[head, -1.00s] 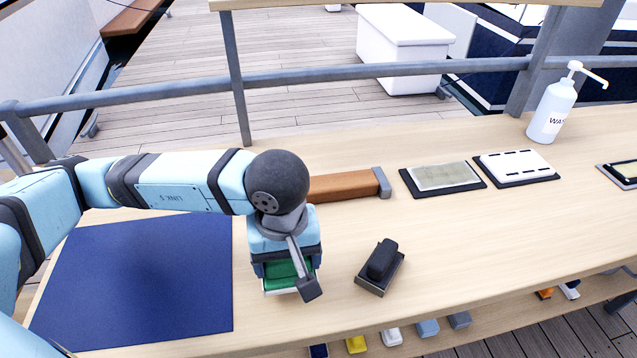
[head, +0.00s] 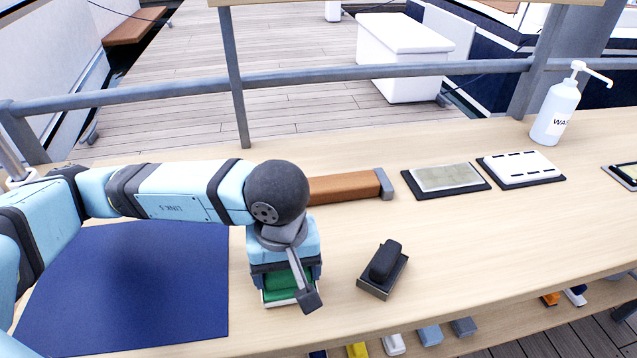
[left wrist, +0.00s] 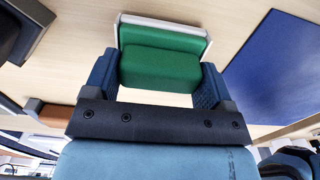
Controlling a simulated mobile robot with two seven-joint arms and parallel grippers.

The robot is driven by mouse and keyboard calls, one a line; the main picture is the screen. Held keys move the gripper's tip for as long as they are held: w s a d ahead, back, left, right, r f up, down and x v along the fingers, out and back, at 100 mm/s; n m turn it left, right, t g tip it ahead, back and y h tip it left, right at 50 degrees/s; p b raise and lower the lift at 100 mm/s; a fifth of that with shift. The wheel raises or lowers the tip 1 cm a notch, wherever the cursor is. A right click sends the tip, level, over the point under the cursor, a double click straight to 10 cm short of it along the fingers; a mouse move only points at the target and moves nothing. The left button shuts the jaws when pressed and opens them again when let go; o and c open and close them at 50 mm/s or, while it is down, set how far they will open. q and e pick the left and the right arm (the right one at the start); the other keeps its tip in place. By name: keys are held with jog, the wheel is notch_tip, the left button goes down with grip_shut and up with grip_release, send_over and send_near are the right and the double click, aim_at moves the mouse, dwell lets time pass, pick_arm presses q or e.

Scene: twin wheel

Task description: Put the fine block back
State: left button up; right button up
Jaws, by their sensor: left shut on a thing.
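A green block (left wrist: 160,67) is between the fingers of my left gripper (left wrist: 158,88), which is shut on it. In the head view the green block (head: 283,281) is partly hidden under my left gripper (head: 287,275), which points down at the wooden table. A pale white-grey edge (left wrist: 165,23) runs along the block's far side and also shows below it in the head view; I cannot tell whether it is a holder or part of the block. No label marks which block is the fine one. My right gripper is not in view.
A black block (head: 385,260) sits in a dark holder just right of my left gripper. A blue mat (head: 130,290) lies to the left. A brown bar (head: 343,188), two flat plates (head: 447,178) (head: 521,167) and a wash bottle (head: 556,110) stand farther back. Bare table (head: 480,240) lies right.

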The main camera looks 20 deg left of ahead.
pick_arm(q)
jog(key=shift+f+b, duration=0.35)
jog(key=shift+b, duration=0.1)
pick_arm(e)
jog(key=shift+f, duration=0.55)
pick_arm(q)
jog(key=o, duration=0.9)
notch_tip(320, 180, up, 4)
jog(key=shift+f+p, duration=0.1)
jog(key=shift+p, duration=0.35)
notch_tip(320, 180, up, 10)
jog(key=shift+r+p, duration=0.1)
jog(key=shift+p, duration=0.7)
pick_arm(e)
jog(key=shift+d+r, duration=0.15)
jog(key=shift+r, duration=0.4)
